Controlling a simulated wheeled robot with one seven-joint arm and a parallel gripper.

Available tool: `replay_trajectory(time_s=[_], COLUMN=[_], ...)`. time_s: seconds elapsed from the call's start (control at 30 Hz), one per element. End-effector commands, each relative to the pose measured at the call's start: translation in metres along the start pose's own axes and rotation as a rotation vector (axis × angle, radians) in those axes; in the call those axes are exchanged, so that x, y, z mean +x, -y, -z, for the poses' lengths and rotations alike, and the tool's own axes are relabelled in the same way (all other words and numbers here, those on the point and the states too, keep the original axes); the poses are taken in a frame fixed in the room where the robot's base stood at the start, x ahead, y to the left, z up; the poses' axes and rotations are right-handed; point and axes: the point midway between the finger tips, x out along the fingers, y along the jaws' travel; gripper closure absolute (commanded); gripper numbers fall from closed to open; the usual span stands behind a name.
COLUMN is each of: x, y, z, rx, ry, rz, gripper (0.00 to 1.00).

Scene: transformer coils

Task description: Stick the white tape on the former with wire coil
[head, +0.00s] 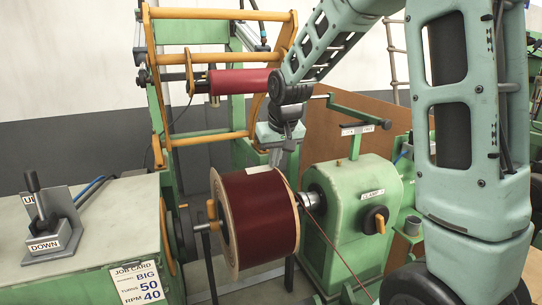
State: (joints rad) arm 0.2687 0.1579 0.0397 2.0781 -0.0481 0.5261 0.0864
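The former with its wire coil (262,218) is a large drum wound in dark red wire, with tan end flanges. It is mounted horizontally between the green box on the left and the green clamp unit on the right. A small pale patch, which looks like the white tape (259,170), shows at the top of the winding. My gripper (277,160) points down just behind the top of the coil. Its fingertips are small and partly hidden by the coil, so I cannot tell whether they are open, hold anything or touch the coil.
A green clamp unit (355,215) with a black knob stands right of the coil. A lever box (50,225) sits on the left cabinet, above a job card (140,283). A red wire spool (238,81) hangs in the wooden-barred frame behind. One wire runs down at right.

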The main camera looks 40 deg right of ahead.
Motion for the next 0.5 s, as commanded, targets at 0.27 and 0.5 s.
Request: replay_trajectory(time_s=[0.27, 0.5], x=[0.022, 0.045], y=[0.0, 0.0], z=[-0.002, -0.001], rx=[0.0, 0.0], ry=[0.002, 0.001], rz=[0.0, 0.0], gripper=[1.0, 1.0])
